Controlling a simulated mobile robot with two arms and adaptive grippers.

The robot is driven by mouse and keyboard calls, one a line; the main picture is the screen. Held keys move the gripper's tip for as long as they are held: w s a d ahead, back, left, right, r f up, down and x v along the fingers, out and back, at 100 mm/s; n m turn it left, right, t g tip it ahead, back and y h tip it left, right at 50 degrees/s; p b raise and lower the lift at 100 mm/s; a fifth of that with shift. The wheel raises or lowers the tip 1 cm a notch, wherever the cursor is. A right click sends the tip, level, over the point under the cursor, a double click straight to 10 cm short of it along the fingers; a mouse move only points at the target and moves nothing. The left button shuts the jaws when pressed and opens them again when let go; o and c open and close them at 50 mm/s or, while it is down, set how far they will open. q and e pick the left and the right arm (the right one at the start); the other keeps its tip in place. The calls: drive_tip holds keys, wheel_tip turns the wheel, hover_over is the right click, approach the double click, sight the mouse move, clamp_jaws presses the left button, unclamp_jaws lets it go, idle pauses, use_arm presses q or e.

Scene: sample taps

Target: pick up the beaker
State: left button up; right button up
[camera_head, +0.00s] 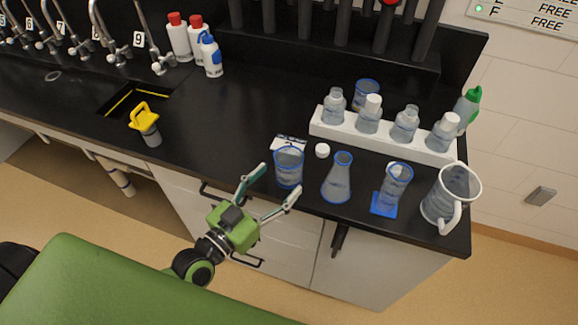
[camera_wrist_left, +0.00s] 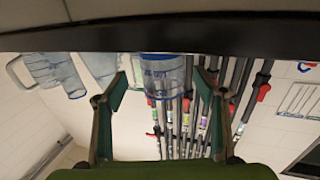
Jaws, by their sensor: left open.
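A clear beaker (camera_head: 289,168) with a blue rim stands upright near the front edge of the black bench. My left gripper (camera_head: 277,184) is open in front of the bench edge, with its fingers pointing toward the beaker. In the left wrist view, which is upside down, the beaker (camera_wrist_left: 164,76) shows between the two open fingertips (camera_wrist_left: 162,88), beyond them. I see no contact. A second blue-rimmed beaker (camera_head: 366,91) stands behind the white rack. My right gripper is not in view.
Right of the beaker stand a conical flask (camera_head: 338,182), a cylinder (camera_head: 394,187) on a blue base and a handled jug (camera_head: 445,196). A white cap (camera_head: 322,150) lies close by. Behind is a white bottle rack (camera_head: 385,139). The bench left of the beaker is clear up to a yellow-topped object (camera_head: 147,124).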

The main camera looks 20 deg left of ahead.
sight(297, 160)
use_arm(q)
drive_tip(key=shift+p+x, duration=0.7)
drive_tip(key=shift+x, duration=1.7)
drive_tip(key=shift+w, duration=0.6)
drive_tip(key=c, duration=1.1)
